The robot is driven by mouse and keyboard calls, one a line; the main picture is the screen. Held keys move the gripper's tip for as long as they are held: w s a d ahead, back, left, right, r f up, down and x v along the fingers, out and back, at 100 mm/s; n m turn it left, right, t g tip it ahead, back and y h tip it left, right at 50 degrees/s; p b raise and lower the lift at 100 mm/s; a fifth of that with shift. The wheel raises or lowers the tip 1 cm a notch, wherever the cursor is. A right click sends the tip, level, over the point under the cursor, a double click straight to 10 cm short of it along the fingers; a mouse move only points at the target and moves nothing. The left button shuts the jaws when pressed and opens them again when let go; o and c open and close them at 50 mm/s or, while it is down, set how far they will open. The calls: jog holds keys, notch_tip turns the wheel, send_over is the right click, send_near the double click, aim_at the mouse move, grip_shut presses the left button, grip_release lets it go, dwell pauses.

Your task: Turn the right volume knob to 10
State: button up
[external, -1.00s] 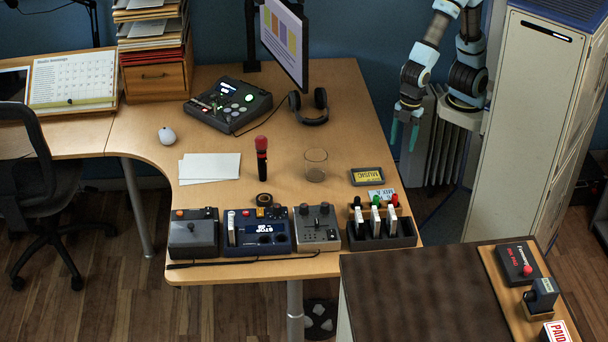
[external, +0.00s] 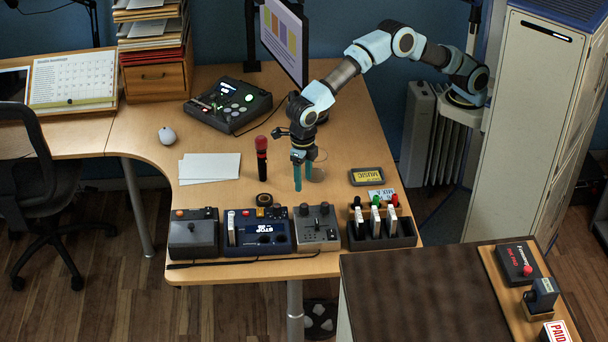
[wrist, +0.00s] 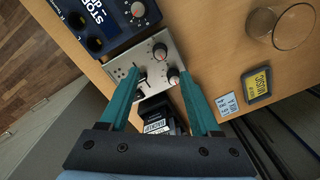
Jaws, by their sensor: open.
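The grey control box (external: 317,234) stands near the front edge of the desk, right of the dark blue box. It has two knobs along its far side and a slider (wrist: 143,83). The right knob (external: 324,208) also shows in the wrist view (wrist: 173,75), close beside one fingertip. The left knob (external: 304,209) also shows in the wrist view (wrist: 160,50). Their dial readings are too small to tell. My gripper (external: 303,186) points down, open and empty, above the desk behind the box. In the wrist view its teal fingers (wrist: 160,74) frame part of the box.
The dark blue box (external: 259,232) stands directly left. A dark holder (external: 381,233) with several upright items stands right. A glass (external: 319,168) and a red-topped microphone (external: 261,157) stand behind. A cassette (external: 366,176) lies right of the glass.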

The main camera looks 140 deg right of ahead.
aim_at(304, 206)
notch_tip(304, 206, down, 10)
jog(key=p, duration=0.2)
jog(key=shift+s+f+p, duration=0.1)
jog(key=shift+p, duration=0.3)
grip_shut()
dwell(0.4)
